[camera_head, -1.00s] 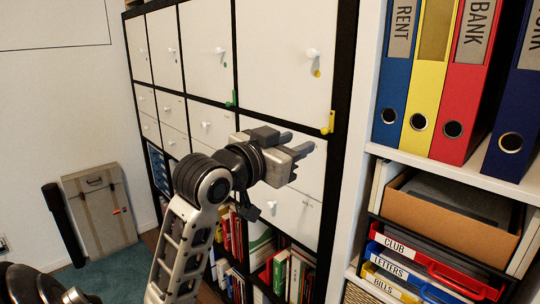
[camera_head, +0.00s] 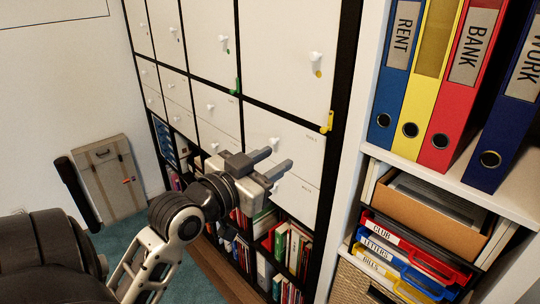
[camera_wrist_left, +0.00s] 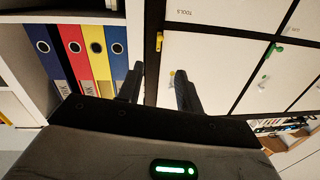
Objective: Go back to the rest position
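My left gripper (camera_head: 270,166) is in front of the white cabinet (camera_head: 287,45), its two fingers apart with nothing between them. In the left wrist view the same gripper (camera_wrist_left: 158,88) shows its dark fingers spread and empty, with the cabinet doors and the binders beyond. My left arm comes in from the lower left of the head view. My right gripper is in neither view.
Binders stand on the right shelf, among them a red one (camera_head: 455,90). Below are a cardboard box (camera_head: 425,212) and labelled trays (camera_head: 400,255). Books (camera_head: 290,245) fill the low cabinet compartments. A case (camera_head: 108,180) leans on the left wall.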

